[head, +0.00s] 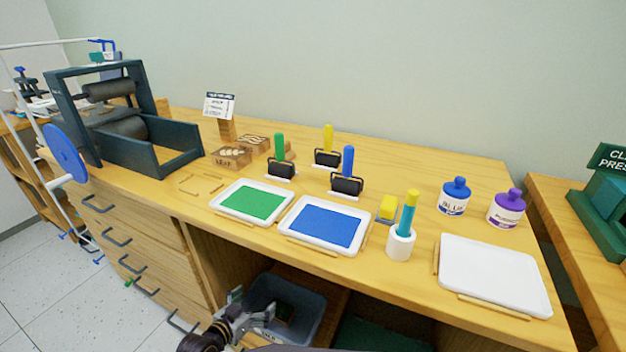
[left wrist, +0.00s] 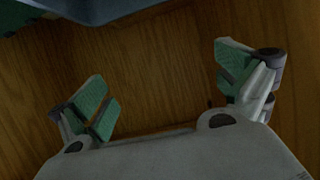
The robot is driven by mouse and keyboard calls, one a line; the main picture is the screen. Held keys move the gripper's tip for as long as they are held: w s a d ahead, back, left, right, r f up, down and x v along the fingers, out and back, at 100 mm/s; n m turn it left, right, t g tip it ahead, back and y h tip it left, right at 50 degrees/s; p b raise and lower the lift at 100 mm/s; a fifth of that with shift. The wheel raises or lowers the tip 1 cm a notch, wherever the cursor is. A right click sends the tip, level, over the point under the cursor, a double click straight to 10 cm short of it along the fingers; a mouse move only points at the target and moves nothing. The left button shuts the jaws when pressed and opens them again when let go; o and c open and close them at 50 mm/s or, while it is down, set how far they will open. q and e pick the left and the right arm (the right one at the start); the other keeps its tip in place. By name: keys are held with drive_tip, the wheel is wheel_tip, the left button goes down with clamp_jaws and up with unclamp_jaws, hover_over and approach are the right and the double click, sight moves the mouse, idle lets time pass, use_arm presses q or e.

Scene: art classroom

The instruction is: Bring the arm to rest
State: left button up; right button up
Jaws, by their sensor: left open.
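My left gripper (head: 240,308) is low in the head view, in front of the desk and below its top. It is beside a grey-blue bin (head: 290,300) in the open space under the desk. In the left wrist view its two green-padded fingers (left wrist: 165,92) are spread wide with nothing between them. Brown wood (left wrist: 160,60) fills the space beyond them, and a blue-grey edge shows at the top left. My right gripper is not in view.
The desk top (head: 400,295) holds a green ink tray (head: 250,201), a blue ink tray (head: 320,225), a white tray (head: 495,272), rollers, ink bottles and a dark press (head: 150,145). Drawers with handles (head: 130,245) stand left of the gripper. Floor is free at lower left.

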use_arm(q)
drive_tip(key=shift+d, duration=0.1)
drive_tip(key=s+d+g+y, duration=0.1)
drive_tip(key=s+d+g, duration=0.3)
drive_tip(key=s, duration=0.3)
drive_tip(key=s+a+r+n+g+y, duration=0.1)
drive_tip(key=s+a+r+g, duration=0.1)
drive_tip(key=s, duration=0.4)
drive_tip(key=s+a+r+n+g+y, duration=0.1)
drive_tip(key=s+a+r+g+y, duration=0.1)
drive_tip(key=s, duration=0.4)
drive_tip(key=shift+s+a+r+g+y+p, duration=0.2)
drive_tip(key=shift+a+r+g+y+p, duration=0.15)
drive_tip(key=shift+r+g, duration=0.4)
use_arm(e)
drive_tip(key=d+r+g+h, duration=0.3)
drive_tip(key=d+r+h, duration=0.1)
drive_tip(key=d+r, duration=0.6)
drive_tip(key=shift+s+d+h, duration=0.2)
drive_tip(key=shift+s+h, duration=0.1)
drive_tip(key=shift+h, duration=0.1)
use_arm(q)
drive_tip(key=shift+w+d, duration=0.1)
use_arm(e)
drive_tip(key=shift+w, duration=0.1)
